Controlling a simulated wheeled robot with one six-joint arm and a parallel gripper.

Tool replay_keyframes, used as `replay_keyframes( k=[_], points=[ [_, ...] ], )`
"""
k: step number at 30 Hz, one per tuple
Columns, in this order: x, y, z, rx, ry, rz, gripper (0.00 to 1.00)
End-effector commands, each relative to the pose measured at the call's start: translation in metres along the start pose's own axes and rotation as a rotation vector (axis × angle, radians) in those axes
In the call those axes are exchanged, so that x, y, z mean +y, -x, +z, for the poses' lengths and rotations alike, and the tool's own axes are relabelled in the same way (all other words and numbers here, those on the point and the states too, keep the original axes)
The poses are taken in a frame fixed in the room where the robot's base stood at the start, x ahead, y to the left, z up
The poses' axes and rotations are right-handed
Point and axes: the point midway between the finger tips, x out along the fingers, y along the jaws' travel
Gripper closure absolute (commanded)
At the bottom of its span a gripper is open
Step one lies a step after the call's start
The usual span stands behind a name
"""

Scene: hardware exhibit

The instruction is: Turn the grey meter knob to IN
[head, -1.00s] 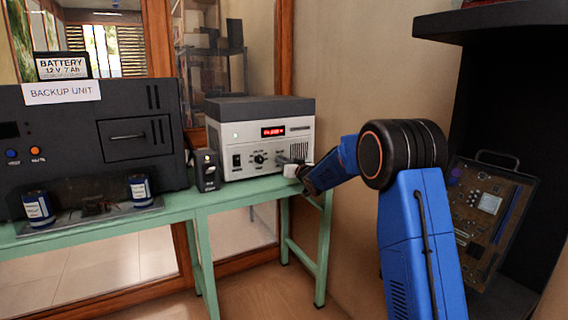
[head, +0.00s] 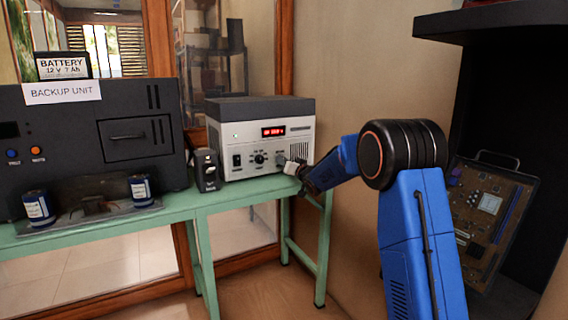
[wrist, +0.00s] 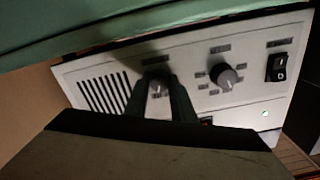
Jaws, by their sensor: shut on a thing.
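The white and dark grey meter box (head: 230,140) stands on the green bench with a lit red display. A grey knob (wrist: 157,88) on its front panel sits between the fingers of my gripper (wrist: 160,95), at the right end of the control row in the head view. My gripper (head: 284,162) is shut on this knob. In the wrist view the fingers cover the knob's sides, and the labels around it are too small and blurred to read.
A rocker switch (wrist: 280,67) is on the same panel. A small dark box (head: 207,169) stands left of the meter. The backup unit (head: 90,130) fills the left of the green bench (head: 235,194). A wall is close on the right, and a dark shelf (head: 490,30) holds a circuit board case (head: 487,215).

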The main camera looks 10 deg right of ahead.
Motion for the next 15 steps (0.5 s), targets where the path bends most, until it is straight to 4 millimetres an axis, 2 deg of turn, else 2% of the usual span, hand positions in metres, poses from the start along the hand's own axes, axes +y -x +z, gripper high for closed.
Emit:
replay_keyframes(
  k=[1, 3, 11, 15],
  points=[
    [0.0006, 0.0003, 0.0005, -0.001, -0.001, 0.001, 0.70],
    [0.0006, 0.0003, 0.0004, -0.001, 0.000, 0.001, 0.59],
    [0.0003, 0.0004, 0.0001, 0.000, 0.000, 0.000, 0.59],
    [0.0001, 0.0069, -0.0007, 0.000, 0.001, 0.000, 0.59]
  ],
)
